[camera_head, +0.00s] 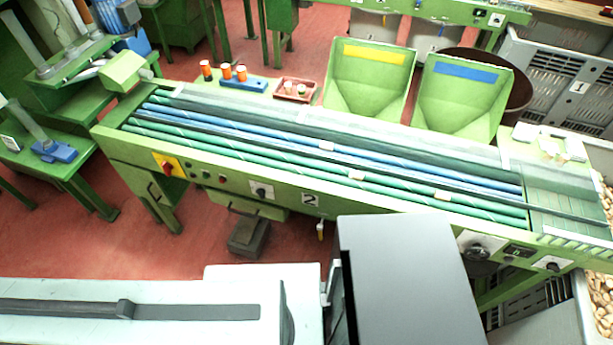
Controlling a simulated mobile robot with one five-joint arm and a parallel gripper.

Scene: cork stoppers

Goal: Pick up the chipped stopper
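Three small pale stoppers lie on the sorting machine's green and blue rollers (230,134): a far one (327,146), a middle one (357,176) and one further right (442,195). They are too small for me to tell which is chipped. A small red tray (276,95) on the machine's far edge holds a few small pale pieces, possibly stoppers. My gripper does not show in this view.
The green machine frame (222,178) crosses the view, with knobs along its front. Two green hoppers, marked yellow (375,54) and blue (467,71), stand behind. Orange-topped items stand on a blue holder (258,84). A crate of corks (603,300) is at right.

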